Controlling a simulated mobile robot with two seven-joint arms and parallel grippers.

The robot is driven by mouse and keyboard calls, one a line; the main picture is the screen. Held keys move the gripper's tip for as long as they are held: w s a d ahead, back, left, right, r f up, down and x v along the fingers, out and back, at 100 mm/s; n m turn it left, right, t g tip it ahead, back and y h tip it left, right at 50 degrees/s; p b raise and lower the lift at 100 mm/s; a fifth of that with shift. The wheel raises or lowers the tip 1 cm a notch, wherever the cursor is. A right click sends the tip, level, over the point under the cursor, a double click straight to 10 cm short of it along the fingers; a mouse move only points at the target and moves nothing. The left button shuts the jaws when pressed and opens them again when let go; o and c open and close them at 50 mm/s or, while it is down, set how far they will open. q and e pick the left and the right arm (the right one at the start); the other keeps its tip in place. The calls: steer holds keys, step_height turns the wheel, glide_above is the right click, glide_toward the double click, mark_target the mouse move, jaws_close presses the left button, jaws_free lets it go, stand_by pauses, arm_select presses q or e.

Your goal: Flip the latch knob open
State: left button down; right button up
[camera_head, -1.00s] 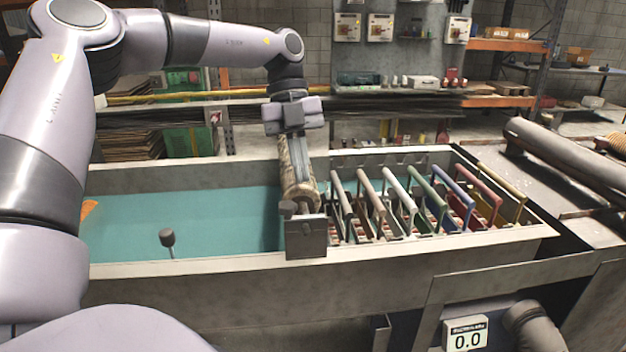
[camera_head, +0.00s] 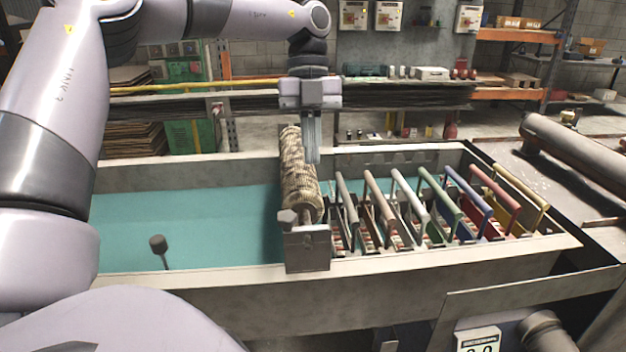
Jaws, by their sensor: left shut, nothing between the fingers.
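A grey knob (camera_head: 287,217) sits on top of a metal bracket (camera_head: 307,250) at the front wall of the long tank. A ribbed, beige mesh tube (camera_head: 298,175) runs back from this bracket across the tank. My left gripper (camera_head: 312,160) points down over the right side of the tube, behind and above the knob. Its fingers are together and empty, apart from the knob. A second dark knob on a thin rod (camera_head: 158,244) stands at the left of the tank's front wall. I cannot tell from the picture which knob is the latch knob. My right gripper is not in view.
Teal liquid or lining (camera_head: 190,225) fills the tank's left part. Several coloured handles (camera_head: 440,200) stand in a row right of the tube. The tank's front wall (camera_head: 420,280) is a raised edge. A thick pipe (camera_head: 580,155) lies at the right.

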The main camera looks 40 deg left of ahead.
arm_select(q)
steer(key=x, duration=0.9)
steer(key=shift+d+f+p, duration=0.1)
steer(key=shift+f+p, duration=0.2)
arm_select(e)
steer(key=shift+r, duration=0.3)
arm_select(q)
steer(key=shift+s, duration=0.1)
